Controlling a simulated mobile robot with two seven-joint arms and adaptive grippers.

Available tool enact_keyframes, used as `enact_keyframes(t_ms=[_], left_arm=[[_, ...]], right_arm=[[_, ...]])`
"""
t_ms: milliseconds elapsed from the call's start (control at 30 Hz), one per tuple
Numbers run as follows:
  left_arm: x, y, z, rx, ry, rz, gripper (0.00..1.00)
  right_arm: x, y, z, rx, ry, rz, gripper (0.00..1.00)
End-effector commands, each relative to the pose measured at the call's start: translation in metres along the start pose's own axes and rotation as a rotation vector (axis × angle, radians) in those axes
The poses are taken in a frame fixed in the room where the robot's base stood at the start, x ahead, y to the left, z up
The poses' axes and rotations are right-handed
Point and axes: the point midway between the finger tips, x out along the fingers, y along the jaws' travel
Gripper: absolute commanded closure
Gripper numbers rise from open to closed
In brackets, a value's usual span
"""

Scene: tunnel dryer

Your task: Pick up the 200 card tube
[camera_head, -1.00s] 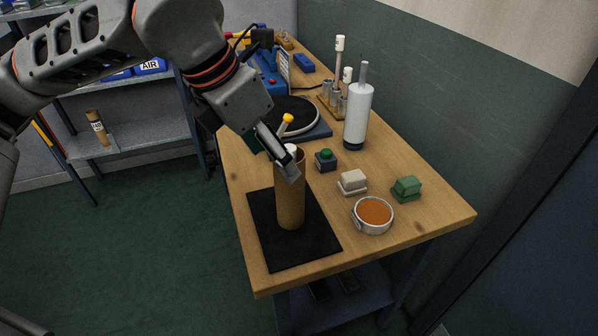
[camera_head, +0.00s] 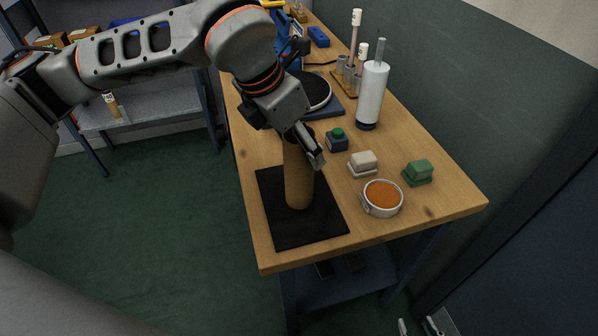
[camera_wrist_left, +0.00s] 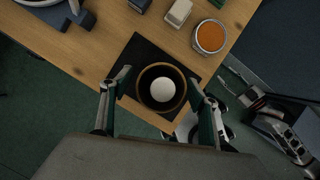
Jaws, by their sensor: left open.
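A brown card tube (camera_head: 298,185) stands upright on a black mat at the near end of the bench; no number on it is readable. From above, in the left wrist view, its round rim (camera_wrist_left: 143,101) shows, with a white round thing (camera_wrist_left: 162,89) inside. My left gripper (camera_head: 312,150) is at the tube's upper part. In the left wrist view the open fingers (camera_wrist_left: 158,103) are on either side of the tube; whether they touch it I cannot tell. My right gripper (camera_head: 418,326) shows only its tips at the bottom of the head view, apart and empty.
The black mat (camera_head: 325,222) lies near the bench edge. Right of the tube are an orange-filled round dish (camera_head: 382,198), a white block (camera_head: 363,163), a green block (camera_head: 418,172) and a green-topped button (camera_head: 337,139). A white cylinder (camera_head: 371,95) stands behind. Another tube (camera_head: 111,104) is on the shelf.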

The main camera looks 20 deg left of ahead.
Motion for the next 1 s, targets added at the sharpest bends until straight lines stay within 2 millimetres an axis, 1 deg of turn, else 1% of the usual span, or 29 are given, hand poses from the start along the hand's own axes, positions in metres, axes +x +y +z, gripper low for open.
enact_keyframes(t_ms=[133,167,200,267,300,333,400,633,767,867,967,1000], left_arm=[[0.0,0.0,0.0,0.0,0.0,0.0,0.4],[0.0,0.0,0.0,0.0,0.0,0.0,0.45],[0.0,0.0,0.0,0.0,0.0,0.0,0.55],[0.0,0.0,0.0,0.0,0.0,0.0,0.71],[0.0,0.0,0.0,0.0,0.0,0.0,0.81],[0.0,0.0,0.0,0.0,0.0,0.0,0.89],[-0.001,0.0,0.0,0.0,-0.001,0.0,0.96],[-0.001,0.0,0.001,0.0,-0.001,0.001,0.97],[-0.006,0.001,0.003,0.0,-0.003,0.001,0.97],[-0.014,0.001,0.006,-0.001,-0.002,0.001,0.97],[-0.028,0.001,0.013,-0.001,-0.006,0.002,0.97],[-0.036,0.001,0.016,-0.001,-0.007,0.002,0.97]], right_arm=[[0.0,0.0,-0.001,0.0,0.001,0.0,0.62],[0.0,0.0,-0.001,0.0,0.001,0.0,0.62],[0.0,0.0,-0.001,0.0,0.001,0.0,0.62],[0.0,0.0,0.0,0.0,0.001,0.0,0.62],[0.0,0.0,0.0,0.0,0.0,0.0,0.62],[0.0,0.0,0.0,0.0,0.0,0.0,0.62],[0.0,0.0,0.001,0.0,-0.002,0.0,0.62],[0.0,0.0,0.004,0.0,-0.007,-0.001,0.62],[0.0,0.0,0.005,0.0,-0.008,-0.001,0.62],[0.0,0.0,0.005,0.0,-0.008,-0.001,0.62],[0.0,-0.001,0.005,0.0,-0.009,-0.001,0.62],[0.0,-0.001,0.005,0.0,-0.008,-0.001,0.62]])
